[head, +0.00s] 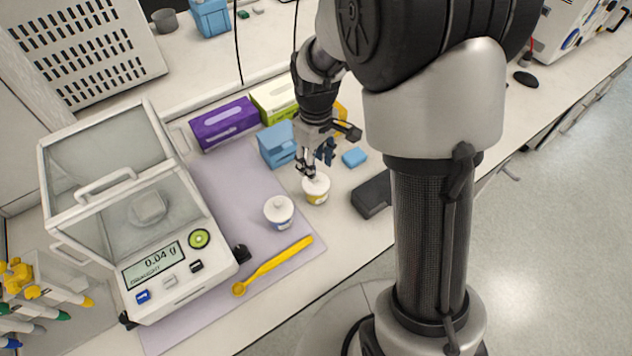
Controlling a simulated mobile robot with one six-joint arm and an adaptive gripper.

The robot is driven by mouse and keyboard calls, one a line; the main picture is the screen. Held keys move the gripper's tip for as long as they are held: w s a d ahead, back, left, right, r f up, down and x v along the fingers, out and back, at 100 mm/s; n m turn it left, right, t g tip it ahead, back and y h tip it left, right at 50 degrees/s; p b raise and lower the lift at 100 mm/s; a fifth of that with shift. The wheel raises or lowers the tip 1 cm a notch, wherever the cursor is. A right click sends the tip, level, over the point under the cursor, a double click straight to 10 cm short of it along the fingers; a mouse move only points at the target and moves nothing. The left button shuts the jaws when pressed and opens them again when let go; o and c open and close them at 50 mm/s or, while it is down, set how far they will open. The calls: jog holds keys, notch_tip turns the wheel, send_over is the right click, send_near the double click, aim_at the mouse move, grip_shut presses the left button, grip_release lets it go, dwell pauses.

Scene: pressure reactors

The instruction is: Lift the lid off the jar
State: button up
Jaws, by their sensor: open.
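Two small white jars stand on the bench to the right of the balance. One jar (316,195) has a yellow band and a white top, and stands at the right edge of the grey-purple mat. The other jar (279,219) has a blue band and a white lid (278,206) with a small knob, and stands on the mat, lower left. My gripper (308,173) is open and points down just above the yellow-banded jar's top. I cannot tell whether the fingers touch that jar, and they partly cover its top.
A balance (168,288) reading 0.04 g with glass doors stands left. A yellow spoon (272,266) lies in front of the jars. A blue box (277,146), purple box (225,124), small blue block (354,158) and dark block (371,195) stand around. Pipettes (40,294) are at lower left.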

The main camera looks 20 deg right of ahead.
notch_tip(320, 180, down, 5)
jog(key=shift+f+b, duration=0.1)
jog(key=shift+b, duration=1)
jog(key=shift+c, duration=0.5)
jog(key=c, duration=0.8)
